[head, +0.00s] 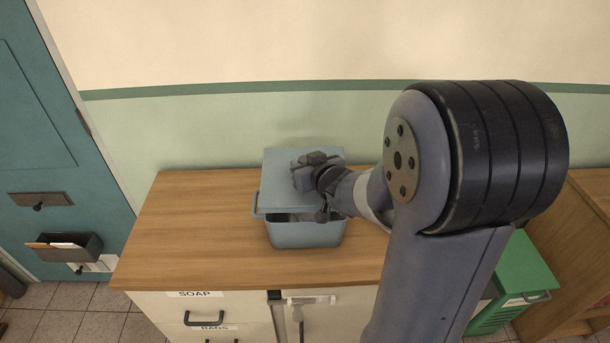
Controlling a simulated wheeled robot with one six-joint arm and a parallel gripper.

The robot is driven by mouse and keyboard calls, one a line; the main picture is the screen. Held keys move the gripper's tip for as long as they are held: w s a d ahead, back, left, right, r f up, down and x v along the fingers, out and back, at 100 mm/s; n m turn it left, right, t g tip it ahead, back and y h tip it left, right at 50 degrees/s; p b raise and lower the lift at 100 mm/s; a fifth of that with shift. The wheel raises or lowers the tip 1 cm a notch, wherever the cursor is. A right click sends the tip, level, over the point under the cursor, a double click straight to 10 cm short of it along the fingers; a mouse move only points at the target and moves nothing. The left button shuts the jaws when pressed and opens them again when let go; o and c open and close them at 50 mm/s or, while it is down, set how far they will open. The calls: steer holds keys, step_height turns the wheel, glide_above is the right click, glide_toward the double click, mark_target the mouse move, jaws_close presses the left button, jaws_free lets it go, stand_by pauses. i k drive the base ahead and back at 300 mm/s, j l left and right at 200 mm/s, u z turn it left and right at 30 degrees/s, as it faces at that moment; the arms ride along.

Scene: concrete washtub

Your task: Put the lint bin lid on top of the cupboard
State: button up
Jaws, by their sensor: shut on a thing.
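The lint bin (303,236) is a blue-grey box with a side handle, standing on the wooden top of the cupboard (190,228). Its blue-grey lid (283,190) is over the back part of the bin, and a dark gap shows along the front between lid and rim. I cannot tell whether the lid still touches the bin. My gripper (306,172) is over the lid, coming in from the right, and is shut on it. The gripped part is hidden by the fingers.
The cupboard top is clear to the left of the bin; on the right my arm hides part of it. A green-striped wall (210,125) stands close behind. A green-lidded box (522,272) and a wooden shelf (575,245) are at right, a teal door (50,150) at left.

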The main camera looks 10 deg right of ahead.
mark_target(200, 224)
steer(key=j+z, duration=0.4)
steer(key=j, duration=1.65)
steer(key=k, duration=0.05)
